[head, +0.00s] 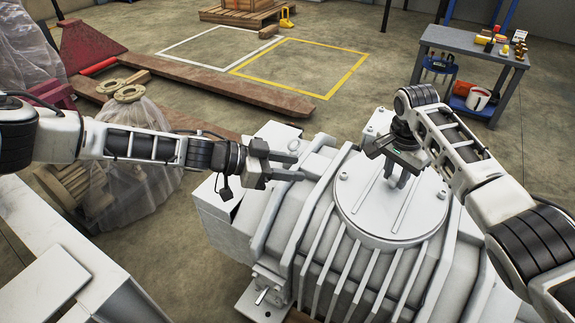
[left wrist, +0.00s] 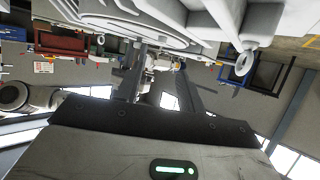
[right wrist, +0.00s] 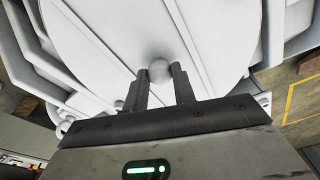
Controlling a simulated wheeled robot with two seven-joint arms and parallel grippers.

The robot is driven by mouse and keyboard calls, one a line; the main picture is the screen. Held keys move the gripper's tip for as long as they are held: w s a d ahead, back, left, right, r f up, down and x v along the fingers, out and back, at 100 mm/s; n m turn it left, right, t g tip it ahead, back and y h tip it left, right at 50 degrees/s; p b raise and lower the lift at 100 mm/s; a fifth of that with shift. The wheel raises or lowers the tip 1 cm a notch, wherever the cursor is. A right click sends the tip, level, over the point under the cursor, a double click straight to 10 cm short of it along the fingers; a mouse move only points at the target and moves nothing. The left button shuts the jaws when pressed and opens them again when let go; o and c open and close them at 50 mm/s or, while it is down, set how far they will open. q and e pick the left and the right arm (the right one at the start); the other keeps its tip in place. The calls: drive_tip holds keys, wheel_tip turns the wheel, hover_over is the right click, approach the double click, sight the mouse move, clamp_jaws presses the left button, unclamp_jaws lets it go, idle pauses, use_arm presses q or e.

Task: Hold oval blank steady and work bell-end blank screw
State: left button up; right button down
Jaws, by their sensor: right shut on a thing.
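A large pale oval plate (head: 366,208), which looks like the oval blank, lies on top of the ribbed white pump housing (head: 300,225), with small screws at its rim. My right gripper (head: 396,178) points down over the plate's upper middle. In the right wrist view its fingers are shut on a small round grey knob (right wrist: 159,71) that stands against the plate (right wrist: 205,30); I cannot tell if it is the bell-end blank screw. My left gripper (head: 298,166) is open and empty at the housing's left side, apart from the plate. Its spread fingers show in the left wrist view (left wrist: 160,68).
A grey workbench (head: 470,45) with tools and bins stands at the back right. A white ledge (head: 60,260) is at the front left. The yellow-marked floor (head: 300,65) behind is clear.

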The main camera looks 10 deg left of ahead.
sight(344, 174)
use_arm(q)
drive_tip(key=shift+a, duration=0.1)
drive_tip(key=s+d, duration=0.1)
drive_tip(key=d, duration=0.1)
drive_tip(key=s+d+f, duration=0.1)
drive_tip(key=d, duration=0.2)
drive_tip(key=s+d, duration=0.1)
drive_tip(key=d, duration=0.1)
drive_tip(key=shift+s+d+f, duration=0.1)
drive_tip(key=shift+d+f, duration=0.05)
drive_tip(key=shift+f, duration=0.15)
drive_tip(key=s+d, duration=0.1)
drive_tip(key=d, duration=0.1)
drive_tip(key=d+n+t, duration=0.1)
drive_tip(key=d, duration=0.1)
drive_tip(key=s+d+r+t, duration=0.1)
drive_tip(key=d, duration=0.1)
drive_tip(key=shift+s+n, duration=0.3)
drive_tip(key=shift+r+n+t+y, duration=0.4)
drive_tip(key=shift+n+t+y, duration=0.2)
drive_tip(key=shift+t, duration=0.1)
drive_tip(key=a+n+t+y, duration=0.2)
drive_tip(key=a+n+y, duration=0.25)
drive_tip(key=a, duration=0.25)
drive_tip(key=x, duration=1.2)
drive_tip(key=shift+w+a, duration=0.25)
drive_tip(key=shift+a, duration=0.1)
drive_tip(key=shift+m, duration=0.25)
clamp_jaws()
